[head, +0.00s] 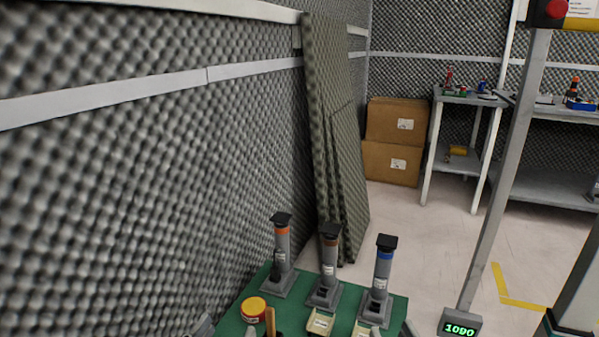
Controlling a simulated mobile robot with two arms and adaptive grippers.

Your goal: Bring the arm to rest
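Small grey shapes cut off at the bottom edge are too little to identify. A green-topped table (232,322) shows at the bottom centre. Three grey upright dispensers stand on it: one with an orange band (282,245), one with a brown band (330,255) and one with a blue band (383,268). A yellow-lidded round tub (254,308) and an upright wooden handle (270,322) are at the front.
A foam wall (130,170) runs close along the left. Foam panels (335,140) lean behind the table. Cardboard boxes (392,160) and a white side table (465,98) stand farther back. A grey post (505,170) with a display reading 1090 (460,329) rises at right. Open floor (430,235) lies between.

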